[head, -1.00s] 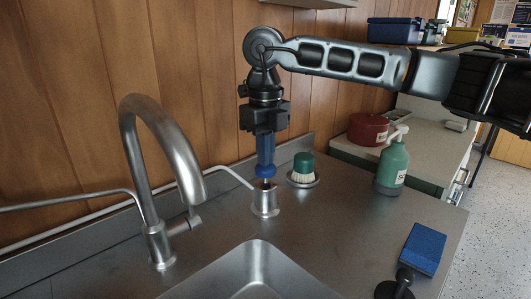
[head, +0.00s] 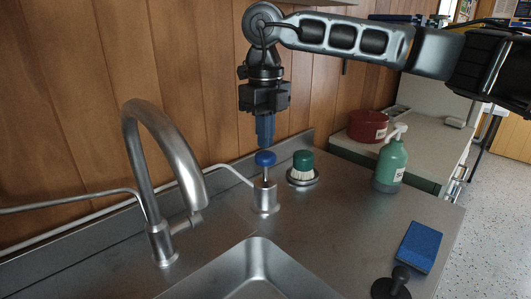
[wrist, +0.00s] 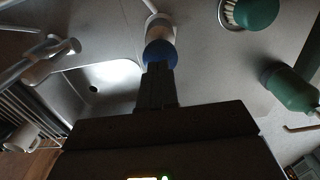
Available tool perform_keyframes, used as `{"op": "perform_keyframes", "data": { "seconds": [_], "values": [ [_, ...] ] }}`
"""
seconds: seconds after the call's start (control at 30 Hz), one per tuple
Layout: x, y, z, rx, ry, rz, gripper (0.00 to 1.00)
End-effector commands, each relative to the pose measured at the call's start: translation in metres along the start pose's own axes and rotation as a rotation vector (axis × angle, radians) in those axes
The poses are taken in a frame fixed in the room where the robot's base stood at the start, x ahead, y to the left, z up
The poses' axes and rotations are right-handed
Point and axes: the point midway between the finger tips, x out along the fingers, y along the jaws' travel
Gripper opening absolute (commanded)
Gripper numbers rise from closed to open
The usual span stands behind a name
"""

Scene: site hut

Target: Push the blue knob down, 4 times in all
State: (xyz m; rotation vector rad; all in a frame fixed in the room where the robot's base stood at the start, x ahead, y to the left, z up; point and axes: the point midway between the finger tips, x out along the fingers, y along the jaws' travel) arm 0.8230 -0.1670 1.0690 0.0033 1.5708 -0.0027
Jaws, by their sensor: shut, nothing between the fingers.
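The blue knob (head: 265,158) tops a thin metal stem that rises from a metal cylinder (head: 265,197) on the steel counter. The knob stands up, with a length of stem showing below it. My gripper (head: 265,143) is shut and empty, pointing straight down just above the knob. A small gap or bare contact lies between the fingertips and the knob; I cannot tell which. In the wrist view the blue knob (wrist: 160,52) shows just beyond the closed fingertips (wrist: 157,70), which cover part of it.
A green-topped brush (head: 303,165) stands in a dish right of the cylinder. The tap (head: 165,180) arches at left over the sink (head: 258,255). A green soap bottle (head: 390,165), a blue sponge (head: 419,247) and a black-handled stopper (head: 392,283) are farther right.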

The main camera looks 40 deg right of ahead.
Motion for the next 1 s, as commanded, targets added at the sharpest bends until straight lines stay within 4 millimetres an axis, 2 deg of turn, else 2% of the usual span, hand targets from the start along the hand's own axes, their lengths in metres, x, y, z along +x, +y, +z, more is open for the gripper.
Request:
{"op": "perform_keyframes", "data": {
  "seconds": [0.73,1.0],
  "values": [
    [0.050,0.000,0.000,0.000,0.001,0.000,0.00],
    [0.044,0.000,0.000,0.000,0.001,-0.001,0.00]
  ]
}}
